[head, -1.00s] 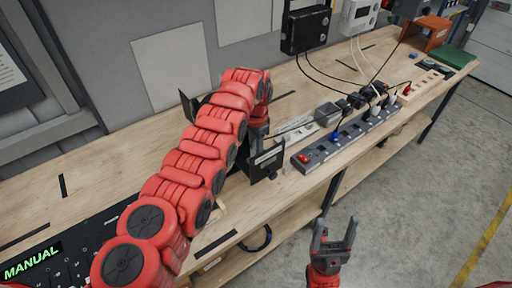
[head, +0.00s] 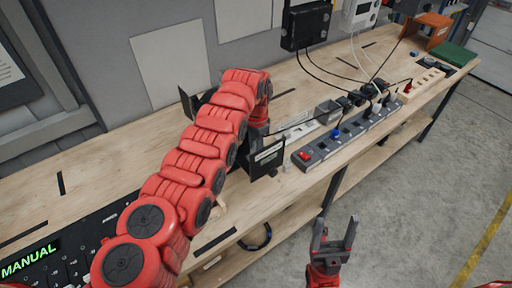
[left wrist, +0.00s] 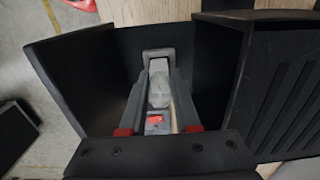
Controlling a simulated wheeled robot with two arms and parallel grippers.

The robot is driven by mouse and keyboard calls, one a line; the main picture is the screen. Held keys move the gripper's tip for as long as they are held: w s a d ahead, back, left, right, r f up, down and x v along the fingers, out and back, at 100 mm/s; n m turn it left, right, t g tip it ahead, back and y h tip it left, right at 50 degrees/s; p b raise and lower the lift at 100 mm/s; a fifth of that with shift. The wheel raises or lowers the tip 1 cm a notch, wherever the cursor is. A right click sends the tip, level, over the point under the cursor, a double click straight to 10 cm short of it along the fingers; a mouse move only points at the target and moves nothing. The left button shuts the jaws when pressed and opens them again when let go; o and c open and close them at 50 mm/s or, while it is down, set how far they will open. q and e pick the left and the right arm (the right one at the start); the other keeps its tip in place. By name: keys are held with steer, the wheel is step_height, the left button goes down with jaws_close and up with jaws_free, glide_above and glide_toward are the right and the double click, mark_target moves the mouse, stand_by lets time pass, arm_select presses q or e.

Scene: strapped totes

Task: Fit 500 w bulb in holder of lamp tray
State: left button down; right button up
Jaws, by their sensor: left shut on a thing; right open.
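The black lamp tray (head: 266,158) stands on the bench, partly hidden behind my left arm. Its black walls surround my left gripper (left wrist: 160,65) in the left wrist view, where a side wall (left wrist: 68,80) also shows. The left gripper points down between these walls and is shut on a pale grey piece, apparently the bulb (left wrist: 159,92). A light grey bracket, perhaps the holder (left wrist: 158,53), shows at the fingertips. I cannot tell whether the bulb sits in it. My right gripper (head: 334,222) is open and empty, in front of the bench over the floor.
A grey power strip (head: 318,152) with plugs and a red switch lies right of the tray. Black and white boxes with cables hang behind it. An orange box (head: 427,30) and a green item (head: 455,54) are at the far right. The bench's left middle is clear.

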arm_select(q)
steer(key=shift+f, duration=0.25)
steer(key=c, duration=0.5)
jaws_free()
steer(key=shift+c, duration=0.2)
steer(key=shift+r, duration=0.1)
